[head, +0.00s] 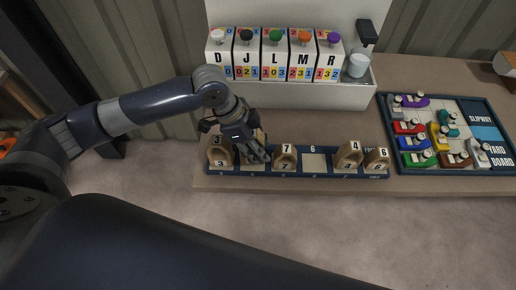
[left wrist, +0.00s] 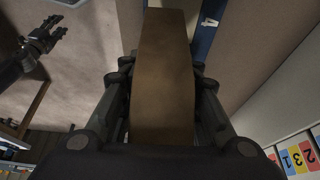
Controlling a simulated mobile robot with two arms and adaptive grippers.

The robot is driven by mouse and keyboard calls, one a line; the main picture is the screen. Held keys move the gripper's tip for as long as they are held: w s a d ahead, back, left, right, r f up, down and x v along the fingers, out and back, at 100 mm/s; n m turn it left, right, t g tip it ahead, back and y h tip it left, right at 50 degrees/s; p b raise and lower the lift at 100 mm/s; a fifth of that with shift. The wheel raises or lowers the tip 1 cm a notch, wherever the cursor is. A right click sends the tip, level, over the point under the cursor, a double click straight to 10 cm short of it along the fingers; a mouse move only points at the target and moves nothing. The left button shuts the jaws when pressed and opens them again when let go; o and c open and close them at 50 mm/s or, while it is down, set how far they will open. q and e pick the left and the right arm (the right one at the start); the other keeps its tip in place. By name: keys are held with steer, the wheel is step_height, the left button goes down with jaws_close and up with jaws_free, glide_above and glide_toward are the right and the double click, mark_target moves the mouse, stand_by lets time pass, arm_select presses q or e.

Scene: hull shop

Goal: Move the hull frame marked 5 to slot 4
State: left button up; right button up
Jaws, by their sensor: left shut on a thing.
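A long dark blue rack (head: 330,177) lies along the bench's front edge. My left gripper (head: 255,152) is over its second place from the left, between the frames marked 3 (head: 220,152) and 7 (head: 285,158). It is shut on a brown hull frame (left wrist: 163,75), which fills the middle of the left wrist view. The held frame's mark is hidden. A 4 label on the rack (left wrist: 208,22) shows beside it; I cannot tell whether the frame is seated. My right gripper (left wrist: 45,38) shows at the upper left of the left wrist view, apparently open and empty.
Slot 6 (head: 314,163) is bare. Frames marked 4 (head: 348,155) and 6 (head: 377,160) stand right of it. Behind is a white stand (head: 300,97) with lettered, numbered panels. A yard board (head: 490,150) with coloured boats lies at the right.

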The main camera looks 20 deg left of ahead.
arm_select(q)
steer(key=shift+w, duration=0.3)
steer(key=shift+w+a+f, duration=0.15)
steer(key=shift+w+f, duration=0.05)
step_height(320, 180, down, 2)
steer(key=shift+f+p, duration=0.25)
steer(key=shift+p, duration=0.25)
steer(key=shift+f, duration=0.35)
steer(key=shift+f, duration=0.1)
steer(key=o, duration=1.2)
steer(key=shift+c, duration=0.2)
steer(key=b+v, duration=0.1)
steer(key=v, duration=1.1)
steer(key=shift+s, duration=0.1)
